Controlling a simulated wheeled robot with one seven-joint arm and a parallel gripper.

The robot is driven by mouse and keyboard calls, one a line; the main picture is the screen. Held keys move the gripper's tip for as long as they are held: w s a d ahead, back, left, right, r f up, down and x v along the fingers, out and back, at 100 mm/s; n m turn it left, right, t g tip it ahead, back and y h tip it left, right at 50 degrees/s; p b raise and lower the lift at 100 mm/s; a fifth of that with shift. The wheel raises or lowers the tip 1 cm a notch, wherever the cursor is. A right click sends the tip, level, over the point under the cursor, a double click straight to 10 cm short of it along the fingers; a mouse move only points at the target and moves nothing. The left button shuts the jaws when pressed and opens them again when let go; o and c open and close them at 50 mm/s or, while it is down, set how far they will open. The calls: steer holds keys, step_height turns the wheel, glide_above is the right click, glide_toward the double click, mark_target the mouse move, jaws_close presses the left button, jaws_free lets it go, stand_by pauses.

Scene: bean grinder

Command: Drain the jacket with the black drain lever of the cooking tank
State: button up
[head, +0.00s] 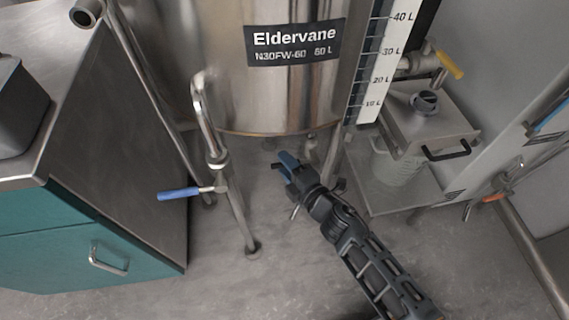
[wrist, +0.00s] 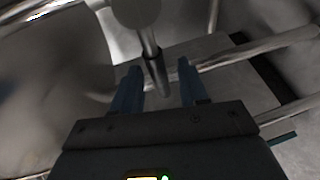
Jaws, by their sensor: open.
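The steel cooking tank (head: 225,60) stands at the centre back of the head view, with an "Eldervane" label on its front. My gripper (head: 283,162) is below the tank's lower edge, its blue fingers pointing up and left. In the wrist view my gripper (wrist: 158,75) is open, one blue finger on each side of the black drain lever (wrist: 157,77). The lever is a metal stem with a black sleeve, hanging from a round metal fitting (wrist: 136,12). I cannot tell whether either finger touches it. In the head view I cannot make out the lever clearly.
A blue-handled valve (head: 178,194) is on the pipe left of my gripper. A teal cabinet (head: 60,245) stands at the left. A yellow lever (head: 450,65) and a lidded steel box (head: 425,120) are at the right. The floor in front is clear.

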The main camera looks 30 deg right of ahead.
steer(key=shift+w+f, duration=0.15)
steer(key=shift+w, duration=0.45)
jaws_close()
